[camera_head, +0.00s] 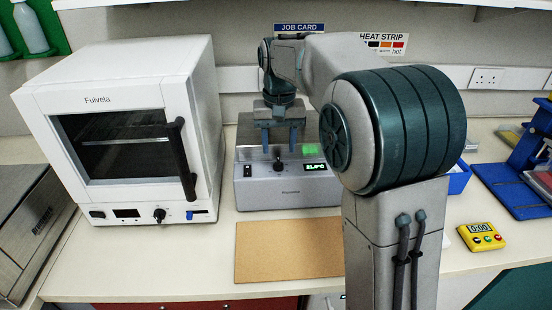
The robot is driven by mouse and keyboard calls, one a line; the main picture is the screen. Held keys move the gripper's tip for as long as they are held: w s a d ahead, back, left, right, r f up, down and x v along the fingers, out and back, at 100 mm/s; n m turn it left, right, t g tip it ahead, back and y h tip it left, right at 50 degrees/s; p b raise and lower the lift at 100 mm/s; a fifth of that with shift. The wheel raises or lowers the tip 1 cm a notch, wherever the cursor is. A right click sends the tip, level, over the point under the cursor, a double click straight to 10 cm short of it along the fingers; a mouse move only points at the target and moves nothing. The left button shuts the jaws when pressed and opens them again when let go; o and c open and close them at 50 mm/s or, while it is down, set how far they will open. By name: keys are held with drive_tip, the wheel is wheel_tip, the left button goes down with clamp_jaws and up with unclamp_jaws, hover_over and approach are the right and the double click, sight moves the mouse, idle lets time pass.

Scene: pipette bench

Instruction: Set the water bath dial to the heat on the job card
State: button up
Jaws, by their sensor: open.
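The water bath (258,190) is a low grey box on the bench, with a small black dial (278,166) on its front face. To the right of the dial is a lit green display (315,167), too small to read surely. My gripper (279,148) points down just above the dial, open, its two fingers apart with nothing between them. I cannot tell whether they touch the bath. The blue job card label (299,28) is on the back wall; the card itself is mostly hidden behind my arm. The heat strip (390,44) is partly covered, with orange and red patches showing and "hot" at its right end.
A white Fulvela oven (125,70) with a black handle stands close on the left. A brown mat (285,250) lies in front of the bath. A yellow timer (481,237) and a blue stand (515,180) are at the right. My arm hides the bench behind it.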

sight(278, 161)
drive_tip(key=shift+f, duration=2.35)
